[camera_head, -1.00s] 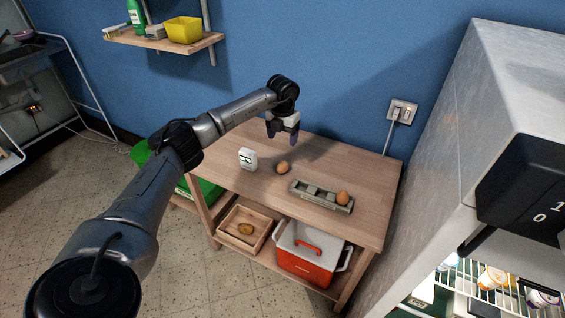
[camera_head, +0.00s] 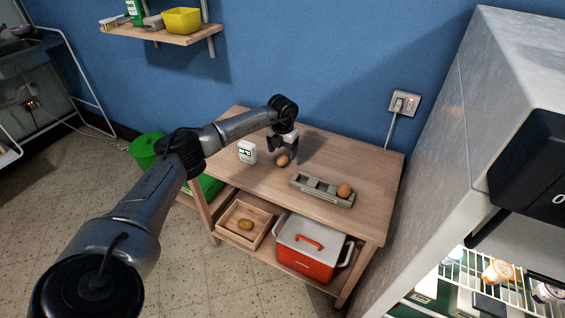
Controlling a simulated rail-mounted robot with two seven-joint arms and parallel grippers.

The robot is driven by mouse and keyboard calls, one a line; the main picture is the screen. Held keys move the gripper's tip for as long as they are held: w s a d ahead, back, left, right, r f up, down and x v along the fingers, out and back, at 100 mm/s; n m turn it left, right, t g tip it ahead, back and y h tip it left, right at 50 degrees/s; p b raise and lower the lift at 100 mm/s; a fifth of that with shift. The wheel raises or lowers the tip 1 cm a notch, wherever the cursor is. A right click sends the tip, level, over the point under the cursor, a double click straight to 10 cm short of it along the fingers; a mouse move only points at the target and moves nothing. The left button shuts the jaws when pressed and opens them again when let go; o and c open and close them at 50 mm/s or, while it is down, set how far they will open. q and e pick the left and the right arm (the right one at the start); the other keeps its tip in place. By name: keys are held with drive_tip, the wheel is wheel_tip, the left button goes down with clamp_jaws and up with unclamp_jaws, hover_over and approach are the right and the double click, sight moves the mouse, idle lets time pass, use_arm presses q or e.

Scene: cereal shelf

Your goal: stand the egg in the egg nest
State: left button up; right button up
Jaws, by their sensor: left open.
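A brown egg (camera_head: 282,161) rests on the wooden table top. My left gripper (camera_head: 284,153) is open and low over this egg, with its fingers close to it; whether they touch it I cannot tell. The egg nest (camera_head: 313,187) is a grey tray with several hollows, lying to the right of the egg and nearer the front edge. Another brown egg (camera_head: 344,190) sits in the hollow at the nest's right end. The other hollows look empty. My right gripper does not show.
A small white timer-like box (camera_head: 247,151) stands on the table left of the gripper. On the lower shelf are a wooden tray (camera_head: 233,236) with a brown roundish item and a red cooler (camera_head: 302,263). A large grey cabinet (camera_head: 440,170) stands close at right.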

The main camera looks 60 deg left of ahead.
sight(282, 156)
use_arm(q)
wheel_tip(282, 156, down, 4)
drive_tip(key=shift+r+b, duration=0.1)
drive_tip(key=shift+b, duration=0.65)
drive_tip(key=shift+r, duration=0.1)
